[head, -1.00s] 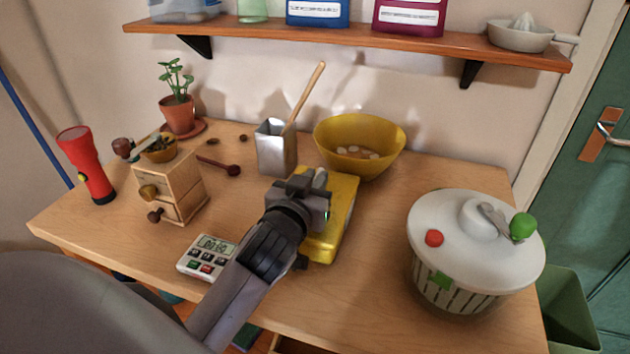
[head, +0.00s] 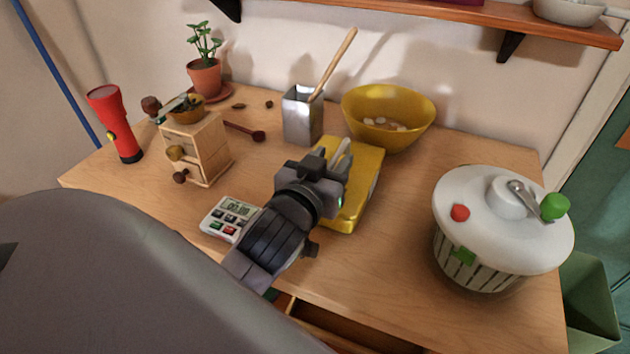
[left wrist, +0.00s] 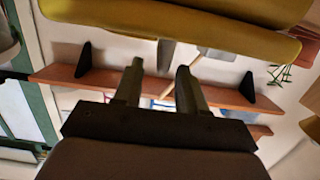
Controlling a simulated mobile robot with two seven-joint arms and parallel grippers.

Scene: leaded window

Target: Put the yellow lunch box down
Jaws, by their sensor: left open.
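The yellow lunch box (head: 362,195) lies flat on the wooden table, in front of the yellow bowl. Its near left part is hidden behind my left gripper (head: 341,158). The gripper is open, its fingers pointing away from me over the left side of the box. In the left wrist view, which is upside down, the two fingers (left wrist: 158,72) stand apart with nothing between them. The yellow box (left wrist: 190,25) fills the top of that view, and the fingers look clear of it. My right gripper is not in view.
The yellow bowl (head: 388,115) and a metal canister (head: 302,118) with a wooden handle stand behind the box. A white salad spinner (head: 500,235) stands to the right, a timer (head: 230,218) to the left. Bare table lies between box and spinner. A drawer (head: 345,335) shows below the front edge.

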